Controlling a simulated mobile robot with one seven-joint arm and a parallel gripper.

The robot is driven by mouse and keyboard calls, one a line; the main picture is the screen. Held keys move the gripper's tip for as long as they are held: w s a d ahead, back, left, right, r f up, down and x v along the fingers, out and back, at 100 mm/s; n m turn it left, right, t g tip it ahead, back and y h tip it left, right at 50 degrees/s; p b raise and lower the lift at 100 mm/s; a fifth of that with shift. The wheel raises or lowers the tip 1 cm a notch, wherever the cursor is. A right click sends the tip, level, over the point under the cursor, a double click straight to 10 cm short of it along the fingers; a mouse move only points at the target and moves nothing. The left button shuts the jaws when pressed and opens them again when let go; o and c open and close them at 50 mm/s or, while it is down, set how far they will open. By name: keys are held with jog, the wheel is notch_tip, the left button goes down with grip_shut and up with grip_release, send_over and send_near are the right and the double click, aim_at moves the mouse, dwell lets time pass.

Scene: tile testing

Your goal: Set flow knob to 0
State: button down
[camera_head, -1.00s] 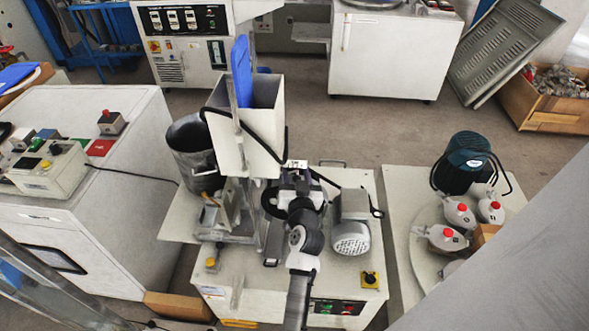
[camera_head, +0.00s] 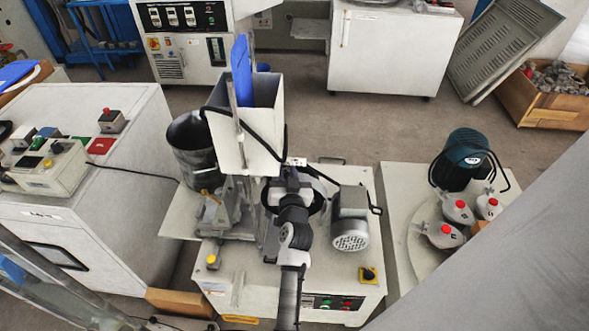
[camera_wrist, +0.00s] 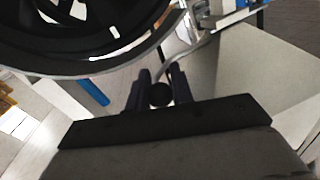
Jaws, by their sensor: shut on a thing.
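In the wrist view, my gripper (camera_wrist: 160,92) has its two dark fingers on either side of a small round black knob (camera_wrist: 161,95), which looks like the flow knob. The fingers are shut on it. A thin curved metal rod runs up from just behind the knob. In the head view, my arm reaches over the machine bench (camera_head: 240,275), and its far end is close to the white hopper (camera_head: 262,135). The knob and fingertips are hidden there, and no scale marks or setting can be read.
A large round dark part (camera_wrist: 75,35) lies close to the fingers in the wrist view. The grey motor (camera_head: 350,220) stands just right of my arm. A dark bucket (camera_head: 190,145) stands left of the hopper. A side table (camera_head: 400,210) bears several red-capped bottles.

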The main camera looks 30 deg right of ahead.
jog(key=shift+w+a+r, duration=0.1)
jog(key=shift+w+a, duration=0.1)
jog(key=c, duration=1.2)
grip_release()
jog(key=shift+a, duration=0.1)
